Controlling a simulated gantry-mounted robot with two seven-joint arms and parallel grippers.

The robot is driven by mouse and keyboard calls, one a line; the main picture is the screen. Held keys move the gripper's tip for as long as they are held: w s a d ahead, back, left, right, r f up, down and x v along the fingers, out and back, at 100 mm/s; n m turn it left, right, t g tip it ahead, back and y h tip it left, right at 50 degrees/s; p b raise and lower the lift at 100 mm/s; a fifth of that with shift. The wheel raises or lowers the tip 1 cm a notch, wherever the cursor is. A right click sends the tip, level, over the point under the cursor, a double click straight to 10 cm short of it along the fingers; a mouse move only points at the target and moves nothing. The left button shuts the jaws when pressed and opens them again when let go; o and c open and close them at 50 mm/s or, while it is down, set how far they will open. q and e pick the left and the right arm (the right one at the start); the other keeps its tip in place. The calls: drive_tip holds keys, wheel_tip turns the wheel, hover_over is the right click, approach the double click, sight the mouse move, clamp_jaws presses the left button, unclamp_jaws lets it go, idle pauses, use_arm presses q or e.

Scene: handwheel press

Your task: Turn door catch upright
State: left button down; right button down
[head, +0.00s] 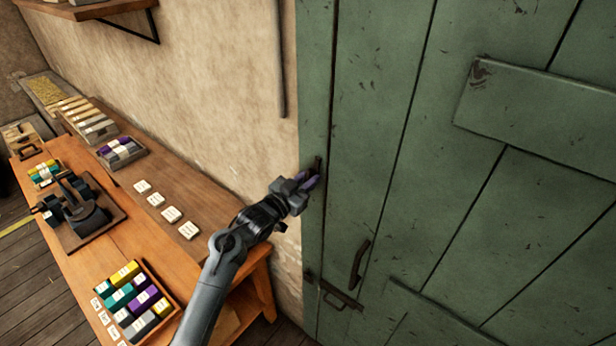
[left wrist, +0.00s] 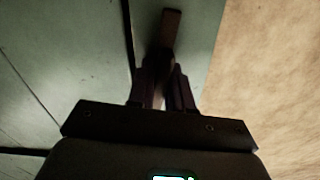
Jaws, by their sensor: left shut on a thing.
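The door catch (head: 318,165) is a small dark brown bar near the left edge of the green plank door (head: 390,120). In the left wrist view the catch (left wrist: 171,32) sticks out beyond my fingers, lying close to lengthwise along the door edge with a slight tilt. My left gripper (head: 312,180) is shut on the catch, and its fingers (left wrist: 163,88) stand on either side of it in the left wrist view. The fingers hide the catch's lower part and its pivot. My right gripper is not in view.
A dark door handle (head: 359,264) and a slide bolt (head: 336,293) sit below the catch. A wooden bench (head: 150,245) at left carries a handwheel press (head: 75,210), a tray of coloured blocks (head: 173,303) and white cards (head: 171,214). A wall shelf is at upper left.

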use_arm(q)
drive_tip(key=shift+n, duration=0.9)
drive_tip(key=shift+p, duration=0.3)
drive_tip(key=c, duration=1.1)
unclamp_jaws()
drive_tip(key=shift+b+v, duration=1.15)
drive_tip(key=shift+v, duration=4.25)
